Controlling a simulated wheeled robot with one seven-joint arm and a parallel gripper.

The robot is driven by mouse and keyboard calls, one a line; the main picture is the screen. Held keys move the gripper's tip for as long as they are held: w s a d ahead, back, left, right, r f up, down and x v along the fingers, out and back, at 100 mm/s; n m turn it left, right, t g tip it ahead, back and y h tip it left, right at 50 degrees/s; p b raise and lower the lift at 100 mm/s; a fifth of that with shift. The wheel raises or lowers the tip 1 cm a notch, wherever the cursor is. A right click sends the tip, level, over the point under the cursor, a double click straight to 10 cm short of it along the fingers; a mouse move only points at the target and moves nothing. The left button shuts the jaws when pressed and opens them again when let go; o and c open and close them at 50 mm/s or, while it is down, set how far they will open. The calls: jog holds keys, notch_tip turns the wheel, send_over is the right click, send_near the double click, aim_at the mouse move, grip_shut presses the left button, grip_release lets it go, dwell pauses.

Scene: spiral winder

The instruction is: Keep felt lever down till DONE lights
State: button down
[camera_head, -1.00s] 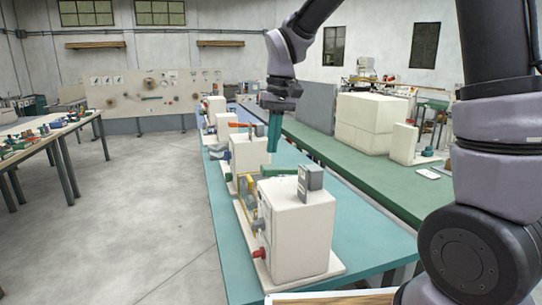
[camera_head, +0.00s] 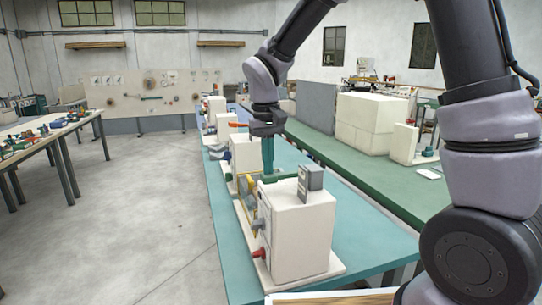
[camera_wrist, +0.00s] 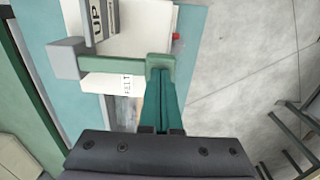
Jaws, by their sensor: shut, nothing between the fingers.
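The near white winder box (camera_head: 300,238) stands on the teal bench. The green felt lever (camera_head: 279,177) shows at its top rear edge. In the wrist view the lever (camera_wrist: 112,68) runs from a grey block to a green pad, beside a label reading FELT. A grey indicator box (camera_head: 311,179) sits on top; its face (camera_wrist: 98,18) reads UP in the wrist view. No lit DONE shows. My gripper (camera_head: 267,178) is shut and empty, pointing down at the lever. Its green fingers (camera_wrist: 161,100) overlap the pad in the wrist view; I cannot tell whether they touch.
A red knob (camera_head: 259,253) and yellow parts are on the winder's left side. More white machines (camera_head: 243,152) stand farther along the teal bench (camera_head: 365,240). A green bench (camera_head: 370,170) with large white boxes runs along the right. The floor at left is clear.

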jog(key=shift+s+a+f+h, duration=0.15)
jog(key=shift+f+h, duration=0.15)
jog(key=shift+f, duration=0.75)
jog(key=shift+s+f, duration=0.1)
dwell(0.4)
notch_tip(320, 180, up, 15)
jog(key=a, duration=0.2)
jog(key=shift+f, duration=0.2)
jog(key=shift+s, duration=0.1)
jog(key=s+d+r+m+t+y, duration=0.1)
jog(key=s+d+m+t, duration=0.1)
jog(key=d, duration=0.6)
jog(key=s+d+r+m+t+y, duration=0.1)
jog(key=s+d+r+m+t, duration=0.1)
jog(key=s+d, duration=0.3)
jog(key=s+d+r+m+t+y, duration=0.1)
jog(key=s+d+m+t, duration=0.2)
jog(key=d, duration=0.9)
jog(key=shift+s+r, duration=0.3)
jog(key=shift+s, duration=0.4)
